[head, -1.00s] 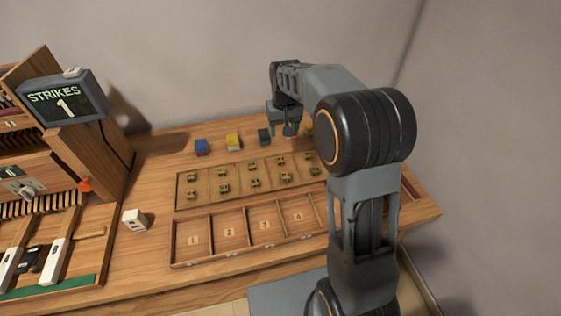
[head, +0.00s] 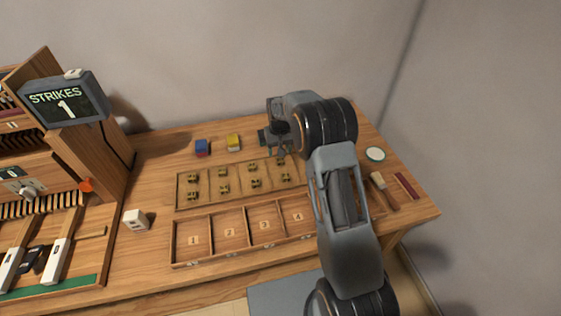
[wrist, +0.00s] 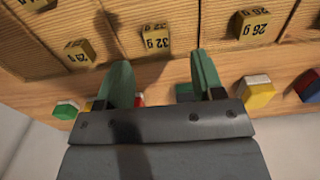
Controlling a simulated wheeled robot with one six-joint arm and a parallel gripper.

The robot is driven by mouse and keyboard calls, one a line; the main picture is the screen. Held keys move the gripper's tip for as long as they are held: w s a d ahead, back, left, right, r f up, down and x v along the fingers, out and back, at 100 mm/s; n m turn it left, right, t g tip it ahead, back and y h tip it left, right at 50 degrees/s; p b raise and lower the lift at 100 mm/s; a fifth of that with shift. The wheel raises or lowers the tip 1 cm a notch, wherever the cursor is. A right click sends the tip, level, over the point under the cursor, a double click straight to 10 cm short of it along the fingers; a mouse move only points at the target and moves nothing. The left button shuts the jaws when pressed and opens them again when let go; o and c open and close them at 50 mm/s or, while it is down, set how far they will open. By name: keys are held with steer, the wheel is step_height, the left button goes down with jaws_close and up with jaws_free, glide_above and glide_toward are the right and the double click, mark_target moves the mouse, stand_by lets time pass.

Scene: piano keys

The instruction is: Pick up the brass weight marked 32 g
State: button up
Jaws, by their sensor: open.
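The brass weight marked 32 g (wrist: 155,38) stands in a tray compartment in the wrist view, its label upside down. My gripper (wrist: 162,68) is open and empty, with its two green fingertips apart. The weight shows just beyond the fingertips, roughly in line with the gap and apart from both. In the head view my gripper (head: 281,156) hangs over the back of the weight tray (head: 178,190) and hides part of it. Labels are too small to read there.
Other brass weights stand close by, one marked 26 g (wrist: 253,25) and another (wrist: 80,51). Coloured blocks, including a yellow one (head: 233,142) and a blue one (head: 201,147), line the back. A numbered tray (head: 172,245) lies in front. A brush (head: 380,185) lies at right.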

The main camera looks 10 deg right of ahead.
mark_target(280, 160)
steer(key=shift+s+d+f+p, duration=0.15)
steer(key=shift+f+p, duration=0.45)
steer(key=shift+f, duration=2.05)
steer(key=c, duration=1)
